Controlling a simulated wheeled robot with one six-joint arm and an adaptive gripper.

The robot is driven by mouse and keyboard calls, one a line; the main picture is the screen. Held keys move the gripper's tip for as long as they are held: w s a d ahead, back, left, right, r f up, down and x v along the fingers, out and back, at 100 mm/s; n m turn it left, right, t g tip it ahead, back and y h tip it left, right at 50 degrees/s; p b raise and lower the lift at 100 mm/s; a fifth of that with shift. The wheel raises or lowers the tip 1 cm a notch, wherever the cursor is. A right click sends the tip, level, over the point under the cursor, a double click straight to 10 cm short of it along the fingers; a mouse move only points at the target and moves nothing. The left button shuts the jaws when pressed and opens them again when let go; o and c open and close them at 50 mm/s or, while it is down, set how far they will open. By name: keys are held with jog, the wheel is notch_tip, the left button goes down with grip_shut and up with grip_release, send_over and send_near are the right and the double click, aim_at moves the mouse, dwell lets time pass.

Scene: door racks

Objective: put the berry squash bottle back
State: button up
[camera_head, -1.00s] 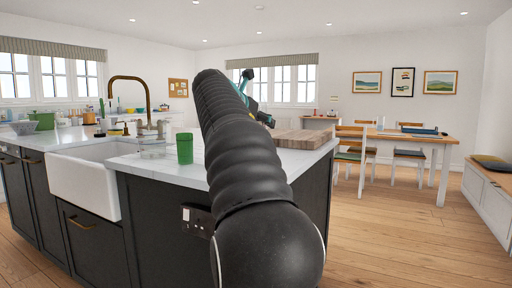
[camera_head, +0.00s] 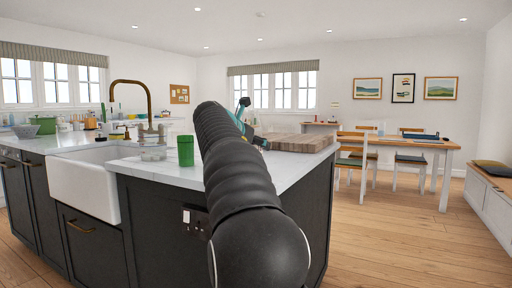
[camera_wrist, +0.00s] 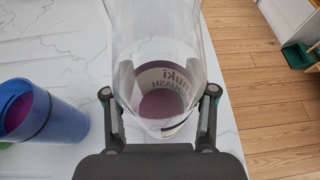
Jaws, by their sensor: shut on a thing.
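The berry squash bottle (camera_wrist: 165,45) is clear, with purple contents low inside and a pale label on which "SQUASH" can be read. In the wrist view my gripper (camera_wrist: 160,95) is shut on it, one finger on each side. White marbled worktop shows around the bottle; I cannot tell whether its base touches the worktop.
A blue cup with purple inside (camera_wrist: 50,112) stands just left of the gripper. On the island worktop (camera_head: 165,172) stand a green tumbler (camera_head: 185,150) and a clear glass (camera_head: 152,153). A wooden board (camera_head: 300,143) lies behind my arm. Wooden floor is open at right.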

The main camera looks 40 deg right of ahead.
jog(key=shift+f, duration=0.15)
jog(key=o, duration=1.4)
jog(key=shift+o, duration=0.2)
jog(key=shift+a+r, duration=0.3)
jog(key=v, duration=1.1)
jog(key=shift+a+p, duration=0.2)
jog(key=shift+p, duration=0.1)
jog(key=shift+s, duration=0.15)
